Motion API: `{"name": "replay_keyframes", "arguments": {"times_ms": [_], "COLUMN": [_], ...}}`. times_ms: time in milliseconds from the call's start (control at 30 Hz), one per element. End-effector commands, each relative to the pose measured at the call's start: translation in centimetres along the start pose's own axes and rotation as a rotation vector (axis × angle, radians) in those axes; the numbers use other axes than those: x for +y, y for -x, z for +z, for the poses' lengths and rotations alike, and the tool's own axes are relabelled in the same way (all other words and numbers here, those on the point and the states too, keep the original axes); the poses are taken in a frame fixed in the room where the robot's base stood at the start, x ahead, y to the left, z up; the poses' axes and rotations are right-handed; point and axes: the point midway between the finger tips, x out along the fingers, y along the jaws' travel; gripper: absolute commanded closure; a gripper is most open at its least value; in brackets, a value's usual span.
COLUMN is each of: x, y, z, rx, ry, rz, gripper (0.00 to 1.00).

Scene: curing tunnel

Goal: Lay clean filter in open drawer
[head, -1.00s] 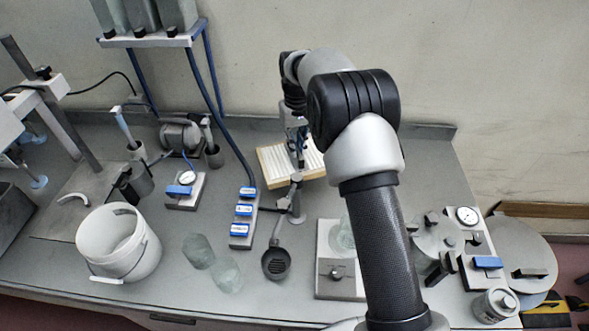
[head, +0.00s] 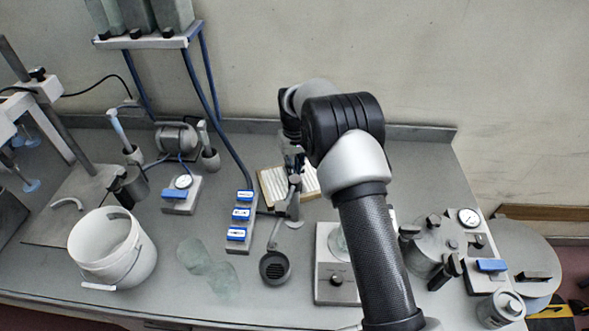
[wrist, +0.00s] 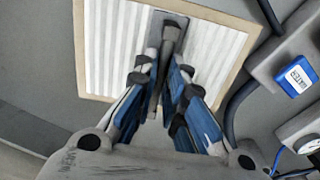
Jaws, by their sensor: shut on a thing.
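The filter is a white pleated panel in a tan frame (head: 271,189), on the far side of the bench and partly behind my arm in the head view. In the wrist view the filter (wrist: 112,50) fills the upper middle. My gripper (wrist: 168,62) is shut on a grey grip at the middle of the panel. I cannot tell whether the filter touches the bench. I cannot make out an open drawer in either view.
A blue-labelled switch block (head: 239,222) and a stand with a dark round cup (head: 274,267) are close to the filter. A white bucket (head: 112,250) stands left. A scale-like box (head: 336,288) and a gauge vessel (head: 432,245) stand right. Bare bench lies behind the switch block.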

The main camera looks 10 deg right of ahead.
Motion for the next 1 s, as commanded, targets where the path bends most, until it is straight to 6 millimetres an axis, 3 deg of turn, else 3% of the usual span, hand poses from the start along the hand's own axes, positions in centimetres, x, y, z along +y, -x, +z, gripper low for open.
{"name": "replay_keyframes", "arguments": {"times_ms": [67,100,367,767,1000], "x": [0.0,0.0,0.0,0.0,0.0], "y": [-0.3,-0.3,-0.2,0.4,4.8], "z": [0.0,0.0,0.0,0.0,-0.1], "rx": [0.0,-0.001,-0.001,0.001,0.003], "ry": [0.0,0.0,0.0,0.0,0.0], "rz": [0.0,0.0,0.0,0.0,0.0], "gripper": [1.0,0.87,0.7,0.69,0.69]}}
